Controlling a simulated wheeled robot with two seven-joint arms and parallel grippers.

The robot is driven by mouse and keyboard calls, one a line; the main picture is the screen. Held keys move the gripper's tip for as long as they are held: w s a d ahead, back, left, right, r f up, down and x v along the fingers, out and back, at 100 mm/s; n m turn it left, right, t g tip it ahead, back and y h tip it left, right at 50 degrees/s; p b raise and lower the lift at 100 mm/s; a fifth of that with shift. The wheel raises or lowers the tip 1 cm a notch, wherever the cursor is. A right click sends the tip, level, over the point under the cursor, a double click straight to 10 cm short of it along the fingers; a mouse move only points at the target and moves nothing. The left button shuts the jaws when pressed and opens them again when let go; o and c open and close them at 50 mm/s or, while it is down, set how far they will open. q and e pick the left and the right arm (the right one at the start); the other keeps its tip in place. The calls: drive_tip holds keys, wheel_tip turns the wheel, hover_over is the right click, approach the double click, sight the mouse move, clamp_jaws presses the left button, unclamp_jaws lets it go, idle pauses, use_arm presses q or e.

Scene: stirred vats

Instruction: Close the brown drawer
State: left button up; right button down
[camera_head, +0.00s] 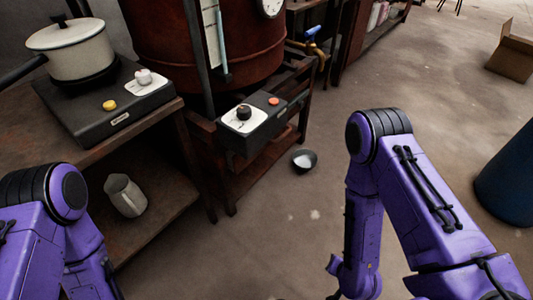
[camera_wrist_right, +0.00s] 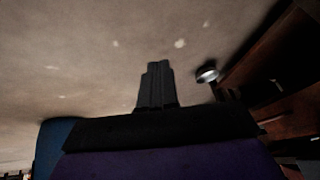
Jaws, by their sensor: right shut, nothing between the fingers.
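I cannot make out a brown drawer for certain in either view. In the right wrist view, dark brown wooden furniture (camera_wrist_right: 293,55) stands at the right edge, too dim to show whether any part is a drawer. My right gripper (camera_wrist_right: 155,68) is shut and empty, with bare floor behind its fingertips and apart from the furniture. In the head view my right arm hangs over the floor, its lower end running to the bottom edge. My left arm shows at the lower left; its gripper is out of view.
A wooden table (camera_head: 150,215) bears a hot plate (camera_head: 75,125) with a pot (camera_head: 72,50); a metal jug (camera_head: 125,196) sits below. A rusty vat (camera_head: 255,40) and control box (camera_head: 262,128) stand beside it.

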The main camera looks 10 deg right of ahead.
drive_tip(key=w+a+f+m+t+y+b, duration=0.2)
drive_tip(key=w+a+t, duration=0.1)
drive_tip(key=w, duration=0.8)
drive_tip(key=w+a+r+t+y+b, duration=0.25)
drive_tip(key=w+r+y, duration=0.3)
drive_tip(key=w, duration=0.45)
drive_tip(key=w+a+r+t+y+b, duration=0.1)
drive_tip(key=w+a+r+t+y, duration=0.35)
drive_tip(key=w, duration=0.45)
use_arm(q)
wheel_tip(320, 180, down, 11)
drive_tip(key=b, duration=0.4)
drive_tip(key=shift+s+b, duration=0.25)
drive_tip(key=shift+b, duration=0.05)
use_arm(e)
drive_tip(key=w+a+r+g, duration=0.1)
drive_tip(key=w+a, duration=0.6)
drive_tip(key=w, duration=0.4)
drive_tip(key=shift+r+m+y, duration=0.3)
drive_tip(key=shift+r+y, duration=0.05)
drive_tip(key=shift+y, duration=0.05)
